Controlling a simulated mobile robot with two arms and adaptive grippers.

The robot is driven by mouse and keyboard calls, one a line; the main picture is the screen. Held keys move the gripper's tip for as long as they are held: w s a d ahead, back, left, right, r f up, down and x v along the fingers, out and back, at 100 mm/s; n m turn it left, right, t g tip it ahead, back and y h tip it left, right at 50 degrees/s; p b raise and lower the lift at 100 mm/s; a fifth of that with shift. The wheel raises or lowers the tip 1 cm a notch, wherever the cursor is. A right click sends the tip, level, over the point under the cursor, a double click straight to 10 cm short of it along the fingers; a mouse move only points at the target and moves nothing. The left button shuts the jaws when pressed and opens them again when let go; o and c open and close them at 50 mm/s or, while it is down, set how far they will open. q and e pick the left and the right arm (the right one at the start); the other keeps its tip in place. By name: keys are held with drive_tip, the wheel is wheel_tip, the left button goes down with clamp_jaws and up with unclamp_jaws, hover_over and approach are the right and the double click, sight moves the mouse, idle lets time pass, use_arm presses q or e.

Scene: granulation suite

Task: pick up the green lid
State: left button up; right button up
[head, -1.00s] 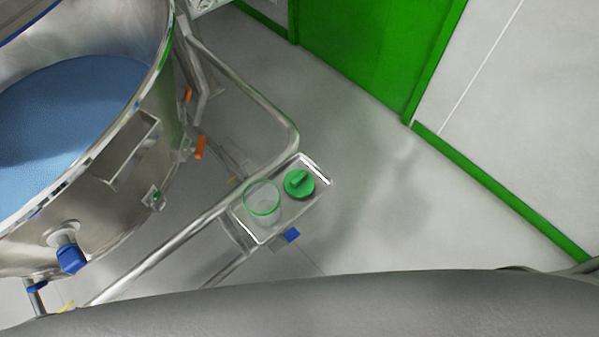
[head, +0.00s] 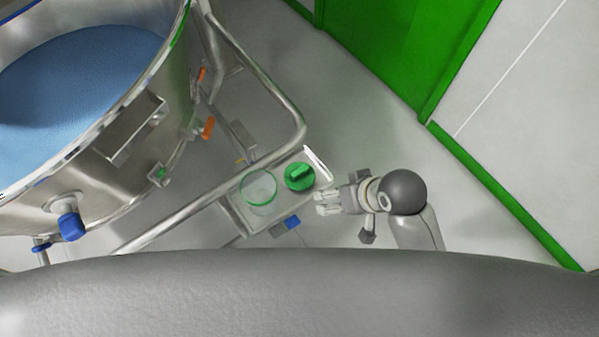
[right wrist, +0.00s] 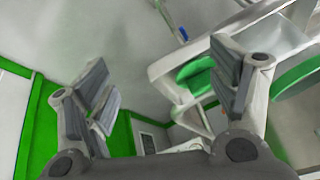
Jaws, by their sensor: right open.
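The green lid (head: 300,176) lies on the right part of a small metal tray (head: 283,212), its raised grip bar facing up. A clear jar with a green rim (head: 258,188) stands on the tray to its left. My right gripper (head: 322,203) is open and empty, just right of and below the lid in the head view, apart from it. In the right wrist view the open fingers (right wrist: 165,95) frame the scene, and the green lid (right wrist: 194,74) shows partly behind the right finger. My left gripper is not in view.
A large steel vessel (head: 120,180) with blue contents fills the left. Bent metal tubing (head: 262,80) runs beside the tray. A blue part (head: 291,222) sits at the tray's lower edge. The floor to the right is clear, up to a green door (head: 410,45).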

drive_tip(key=w+a+r+n+g, duration=0.2)
drive_tip(key=a+r, duration=0.1)
drive_tip(key=a, duration=0.4)
drive_tip(key=w+a+r+n+g, duration=0.1)
drive_tip(key=a+r+n, duration=0.25)
drive_tip(key=a, duration=0.45)
drive_tip(key=m+h, duration=0.1)
drive_tip(key=h, duration=0.2)
approach(300, 170)
drive_tip(key=shift+s+a+f+g, duration=0.2)
drive_tip(key=shift+a+f+g, duration=0.05)
drive_tip(key=shift+a+g, duration=0.15)
drive_tip(key=shift+w+d+f+m, duration=0.1)
drive_tip(key=shift+w+d+m, duration=0.05)
drive_tip(key=shift+d+m, duration=0.15)
wheel_tip(300, 170, down, 5)
drive_tip(key=shift+r, duration=0.2)
drive_tip(key=shift+w+a+f, duration=0.1)
drive_tip(key=shift+w+f, duration=0.1)
drive_tip(key=shift+f, duration=1.25)
drive_tip(key=shift+w+f, duration=0.2)
drive_tip(key=shift+f, duration=1.3)
drive_tip(key=c, duration=0.7)
